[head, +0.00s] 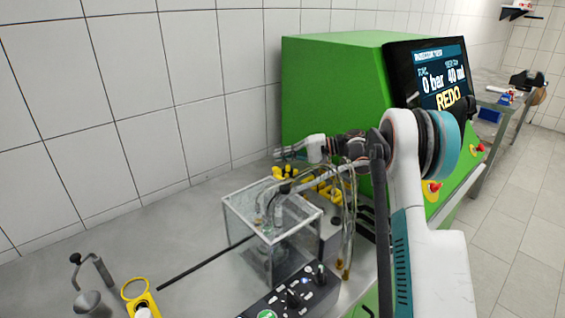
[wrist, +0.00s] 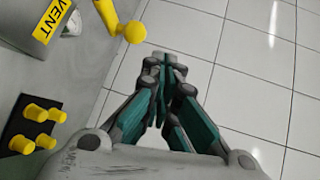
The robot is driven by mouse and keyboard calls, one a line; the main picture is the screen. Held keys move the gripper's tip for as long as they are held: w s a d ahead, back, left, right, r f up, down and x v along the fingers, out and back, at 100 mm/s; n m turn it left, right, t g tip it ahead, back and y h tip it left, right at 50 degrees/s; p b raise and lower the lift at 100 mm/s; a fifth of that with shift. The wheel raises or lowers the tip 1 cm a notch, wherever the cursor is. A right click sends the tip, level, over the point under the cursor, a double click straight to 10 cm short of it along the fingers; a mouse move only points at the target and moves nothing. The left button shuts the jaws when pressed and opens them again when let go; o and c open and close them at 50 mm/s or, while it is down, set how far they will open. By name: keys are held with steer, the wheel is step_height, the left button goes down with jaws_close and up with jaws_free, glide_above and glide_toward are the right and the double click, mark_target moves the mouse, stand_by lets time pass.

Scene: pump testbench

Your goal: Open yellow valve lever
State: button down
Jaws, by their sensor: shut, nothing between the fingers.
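In the wrist view, a yellow lever (wrist: 116,20) with a round yellow knob at its end shows at the top, beside a grey block with a yellow VENT label (wrist: 52,20). The block it belongs to is cut off by the frame. My gripper (wrist: 165,66) is shut and empty, its fingertips below and right of the knob in the picture and apart from it. In the head view, my gripper (head: 281,154) is at the end of the arm above the bench. Yellow valve parts (head: 286,173) show just below it; I cannot tell which is the lever.
A clear box (head: 245,215) with hoses stands below the arm. A green machine (head: 325,85) with a screen reading REDO (head: 440,80) stands behind. A black control box (head: 290,295) is at the front. Yellow knobs (wrist: 35,113) on a black panel show lower left.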

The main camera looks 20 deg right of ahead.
step_height(320, 180, up, 7)
stand_by(0.3)
steer(key=shift+a, duration=0.1)
